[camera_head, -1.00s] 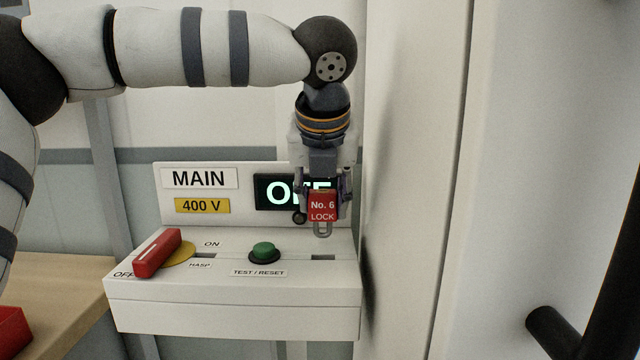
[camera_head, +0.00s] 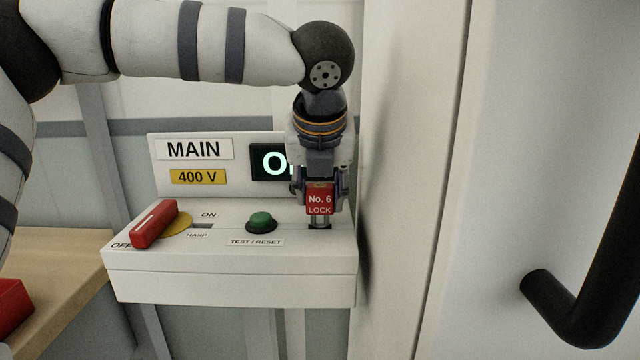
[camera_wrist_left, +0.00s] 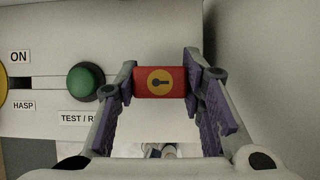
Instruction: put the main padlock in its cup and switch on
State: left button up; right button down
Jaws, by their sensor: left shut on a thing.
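The left wrist view shows the padlock's keyhole face (camera_wrist_left: 160,82) between the fingers. The red switch handle (camera_head: 155,225) points towards OFF. The display (camera_head: 272,162) is partly hidden by my gripper. My right gripper is not in view.
A green TEST / RESET button (camera_head: 261,221) stands left of the padlock. A white wall panel (camera_head: 405,180) rises close to the right of the box. A wooden bench (camera_head: 75,270) with a red object (camera_head: 12,305) is at lower left. A black handle (camera_head: 575,310) is at right.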

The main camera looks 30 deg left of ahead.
pick_arm(q)
jog(key=shift+f, duration=1.2)
jog(key=o, duration=1.3)
jog(key=v, duration=1.2)
